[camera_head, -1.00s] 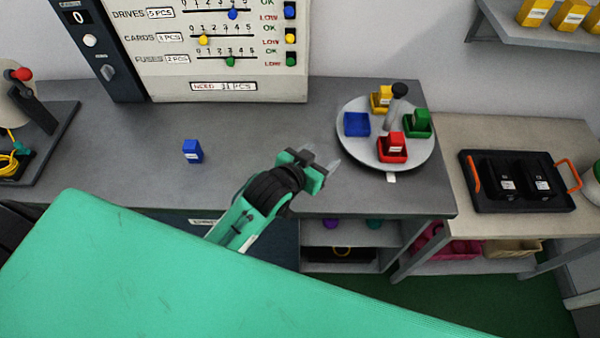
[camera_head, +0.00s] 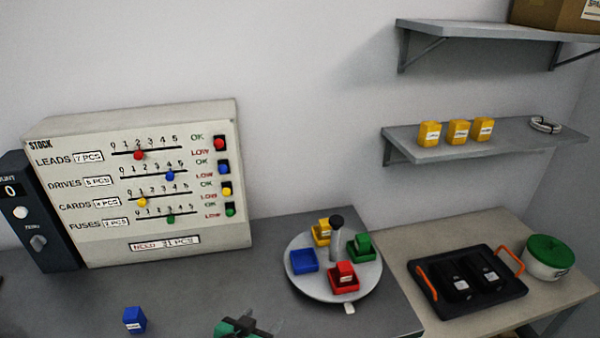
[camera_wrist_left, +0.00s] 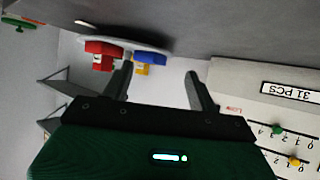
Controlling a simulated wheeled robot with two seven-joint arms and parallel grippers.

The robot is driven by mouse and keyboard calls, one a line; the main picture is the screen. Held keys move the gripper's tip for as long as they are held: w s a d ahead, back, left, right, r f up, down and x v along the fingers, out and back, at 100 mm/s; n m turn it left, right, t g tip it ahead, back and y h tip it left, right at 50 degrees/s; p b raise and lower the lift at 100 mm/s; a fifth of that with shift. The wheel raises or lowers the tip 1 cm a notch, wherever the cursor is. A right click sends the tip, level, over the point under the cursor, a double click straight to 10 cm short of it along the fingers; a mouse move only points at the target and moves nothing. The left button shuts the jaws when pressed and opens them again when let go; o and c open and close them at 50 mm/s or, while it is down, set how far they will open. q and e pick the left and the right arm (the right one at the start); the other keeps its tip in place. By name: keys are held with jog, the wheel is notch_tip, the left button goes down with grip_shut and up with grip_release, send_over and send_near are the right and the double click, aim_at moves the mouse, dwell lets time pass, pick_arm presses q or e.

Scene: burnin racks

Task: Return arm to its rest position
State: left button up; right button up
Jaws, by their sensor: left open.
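My left gripper (camera_head: 256,326) shows at the bottom edge of the head view, above the grey bench and left of the round turntable. In the left wrist view its two fingers (camera_wrist_left: 158,85) stand apart with nothing between them. Most of the left arm is outside the head view. My right gripper is not in view. The round turntable (camera_head: 310,290) holds a blue tray (camera_head: 304,261), and yellow, green and red blocks in trays. A blue block (camera_head: 134,320) stands on the bench at the lower left.
The stock panel (camera_head: 140,190) stands at the back of the bench (camera_head: 265,235). A black tray (camera_head: 437,306) with orange handles and a green-lidded pot (camera_head: 550,257) are on the right table. Several yellow boxes sit on the shelf (camera_head: 405,145). Bench space left of the turntable is clear.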

pick_arm(q)
jog(key=s+a+f+n+g+y, duration=0.1)
jog(key=s+a+f+g+y, duration=0.25)
jog(key=s, duration=0.75)
jog(key=s+a+f+g, duration=0.2)
jog(key=s+a+g, duration=0.4)
jog(key=s, duration=0.5)
notch_tip(320, 180, down, 29)
jog(key=s+a+f, duration=0.2)
jog(key=s+f, duration=0.7)
jog(key=f, duration=0.2)
jog(key=s+a+f+g, duration=0.1)
jog(key=s+f, duration=0.9)
jog(key=f, duration=0.1)
jog(key=shift+a, duration=0.35)
